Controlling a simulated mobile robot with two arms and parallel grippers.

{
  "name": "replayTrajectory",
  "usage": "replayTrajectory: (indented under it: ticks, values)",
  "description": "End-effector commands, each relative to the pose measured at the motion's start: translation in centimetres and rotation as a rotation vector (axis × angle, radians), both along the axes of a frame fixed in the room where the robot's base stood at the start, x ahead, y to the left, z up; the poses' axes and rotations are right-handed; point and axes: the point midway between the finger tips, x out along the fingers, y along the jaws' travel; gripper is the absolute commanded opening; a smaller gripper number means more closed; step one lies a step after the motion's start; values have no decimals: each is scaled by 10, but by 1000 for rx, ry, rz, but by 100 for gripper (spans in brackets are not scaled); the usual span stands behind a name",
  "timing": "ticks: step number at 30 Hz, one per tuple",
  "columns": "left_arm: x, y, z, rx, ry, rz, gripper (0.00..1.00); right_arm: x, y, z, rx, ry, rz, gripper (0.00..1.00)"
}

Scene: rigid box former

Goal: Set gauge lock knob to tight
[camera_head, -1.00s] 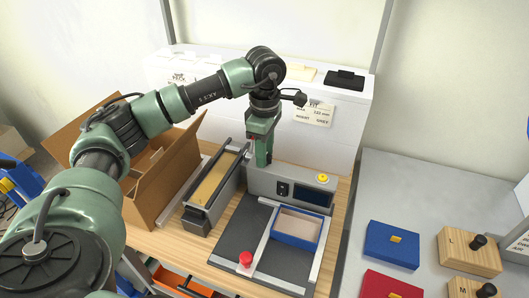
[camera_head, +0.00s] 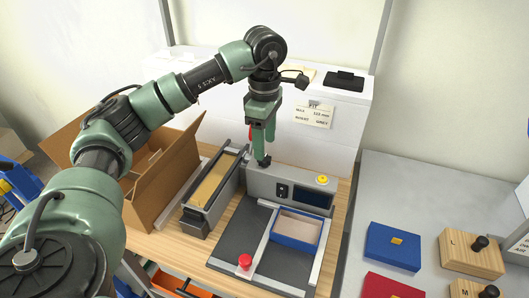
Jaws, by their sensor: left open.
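The forming machine has a grey panel housing (camera_head: 315,199) with a dark screen and a yellow button. A small black knob-like part (camera_head: 264,160) stands at the housing's top left end. My left gripper (camera_head: 262,138) is open, pointing down just above this part, with no object visible between its fingers. A red knob (camera_head: 245,261) sits at the near end of the light gauge bar (camera_head: 263,240) on the dark bed. I cannot tell which knob is the gauge lock or how it is set. My right gripper is out of view.
A blue tray (camera_head: 297,229) lies beside the gauge bar. A long grey trough (camera_head: 206,207) and an open cardboard box (camera_head: 165,178) stand left. A grey side table holds a blue block (camera_head: 393,246) and wooden blocks with black knobs (camera_head: 470,253).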

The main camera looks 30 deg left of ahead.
Motion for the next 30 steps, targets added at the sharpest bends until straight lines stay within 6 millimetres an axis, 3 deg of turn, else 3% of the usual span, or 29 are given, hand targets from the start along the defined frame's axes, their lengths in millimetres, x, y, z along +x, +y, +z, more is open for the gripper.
replayTrajectory:
  ticks: [3,9,25,30]
  values:
    - [1,0,20,0,-4,0,55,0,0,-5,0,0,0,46]
    - [0,-1,36,-1,-1,-1,55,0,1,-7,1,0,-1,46]
    - [0,0,38,0,0,-1,55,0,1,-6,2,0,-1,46]
    - [0,0,62,0,-1,-1,55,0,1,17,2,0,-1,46]
